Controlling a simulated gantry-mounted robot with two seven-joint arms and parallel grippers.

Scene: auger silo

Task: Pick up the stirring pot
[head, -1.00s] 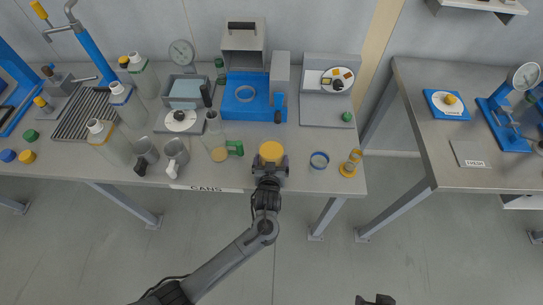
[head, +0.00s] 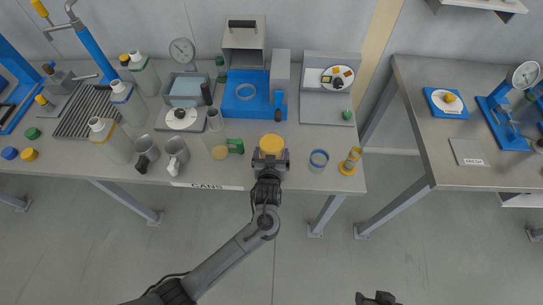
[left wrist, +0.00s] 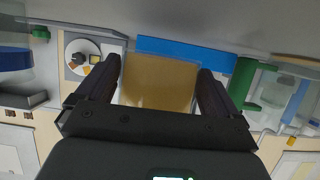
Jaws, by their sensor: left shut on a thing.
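The pot (head: 272,143), which I take for the stirring pot, has a round yellow-tan top in the head view and stands out at the bench's front edge. My left gripper (head: 270,157) is shut on it from the front side. In the left wrist view the pot (left wrist: 158,84) shows tan contents in a clear-looking wall, between the two dark fingers of the left gripper (left wrist: 155,92). Whether its base touches the bench cannot be told. My right gripper (head: 376,298) shows only in part at the bottom edge, and its jaws cannot be made out.
A green item (head: 236,146) and a tan disc (head: 220,152) lie left of the pot. A blue-ringed clear cup (head: 318,160) and a yellow stand (head: 350,162) are to its right. The blue machine (head: 247,105) stands behind. Two metal cups (head: 176,152) are further left.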

